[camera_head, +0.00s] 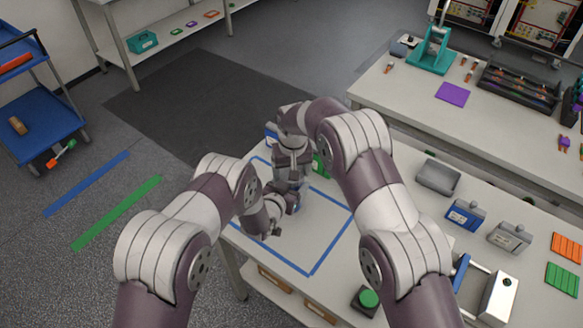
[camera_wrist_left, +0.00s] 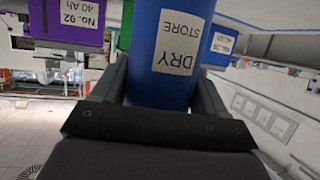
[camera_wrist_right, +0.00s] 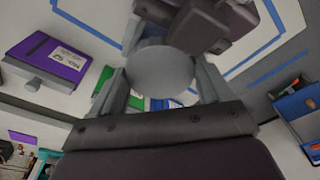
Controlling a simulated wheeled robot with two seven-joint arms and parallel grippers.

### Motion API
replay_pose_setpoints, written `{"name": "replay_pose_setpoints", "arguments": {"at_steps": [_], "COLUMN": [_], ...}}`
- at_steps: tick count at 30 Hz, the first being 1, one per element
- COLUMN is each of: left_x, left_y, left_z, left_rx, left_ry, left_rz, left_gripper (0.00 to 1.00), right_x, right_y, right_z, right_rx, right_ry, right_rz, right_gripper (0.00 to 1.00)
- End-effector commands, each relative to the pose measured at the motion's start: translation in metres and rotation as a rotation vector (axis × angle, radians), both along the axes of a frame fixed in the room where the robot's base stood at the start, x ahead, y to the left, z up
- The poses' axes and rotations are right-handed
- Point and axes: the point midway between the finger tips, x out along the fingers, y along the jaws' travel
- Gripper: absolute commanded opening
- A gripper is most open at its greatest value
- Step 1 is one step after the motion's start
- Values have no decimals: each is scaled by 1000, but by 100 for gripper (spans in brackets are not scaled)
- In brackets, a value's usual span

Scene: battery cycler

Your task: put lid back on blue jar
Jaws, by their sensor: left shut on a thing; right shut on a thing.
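The blue jar (camera_wrist_left: 160,85) with a "DRY STORE" label is between the fingers of my left gripper (camera_wrist_left: 160,92), which is shut on it. In the head view only a bit of blue (camera_head: 297,208) shows between my arms. The lid (camera_wrist_right: 160,78), a round grey disc, is between the fingers of my right gripper (camera_wrist_right: 160,92), which is shut on it. The disc hides what is under it, so I cannot tell whether the lid touches the jar's rim. In the head view my wrists hide the lid.
A blue tape outline (camera_head: 330,245) marks the table (camera_head: 300,238) around my grippers. A purple battery (camera_wrist_left: 66,20) and a green block (camera_wrist_left: 125,35) stand close by. A grey tray (camera_head: 438,178), a blue box (camera_head: 465,214) and a green button (camera_head: 368,298) are to the right.

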Motion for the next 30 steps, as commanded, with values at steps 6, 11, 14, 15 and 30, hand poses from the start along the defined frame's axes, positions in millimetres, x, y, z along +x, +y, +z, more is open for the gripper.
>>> {"name": "replay_pose_setpoints", "arguments": {"at_steps": [6, 11, 14, 15, 30], "left_x": [0, 0, 0, 0, 0], "left_y": [0, 0, 0, 0, 0], "left_z": [0, 0, 0, 0, 0], "left_rx": [0, 0, 0, 0, 0], "left_ry": [0, 0, 0, 0, -1], "left_rz": [0, 0, 0, 0, 0], "left_gripper": [18, 18, 18, 18, 18], "right_x": [0, 0, 0, 0, 0], "right_y": [0, 0, 0, 0, 0], "right_z": [0, 0, -2, -2, -13], "right_rx": [0, 0, 0, 0, 0], "right_ry": [0, 0, 1, 1, 1], "right_rz": [0, 0, 0, 0, 0], "right_gripper": [50, 50, 50, 50, 50]}}
